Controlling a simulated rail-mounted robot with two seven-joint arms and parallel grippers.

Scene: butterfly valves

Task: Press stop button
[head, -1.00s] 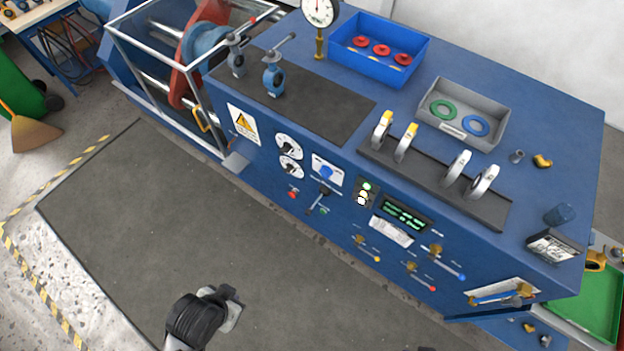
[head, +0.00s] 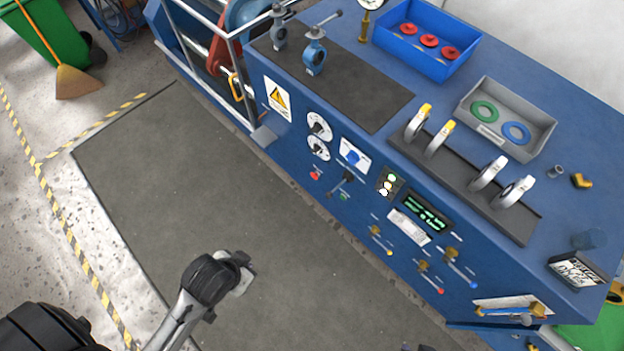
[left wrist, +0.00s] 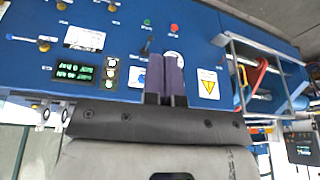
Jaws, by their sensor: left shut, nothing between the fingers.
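The blue test bench has a front panel (head: 290,135) with a red button (head: 315,175) and a green button (head: 345,197) beside a black lever (head: 341,184). The red button also shows in the left wrist view (left wrist: 174,28), where the picture is upside down, with the green button (left wrist: 147,22) next to it. My left gripper (head: 247,270) is over the floor mat in front of the panel, apart from both buttons. Its two purple fingers (left wrist: 165,75) are shut together, empty, and point toward the panel. The button labels are too small to read. My right gripper is not seen.
A metal-framed guard (head: 228,60) stands left of the panel. The dark mat (head: 190,190) in front is clear.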

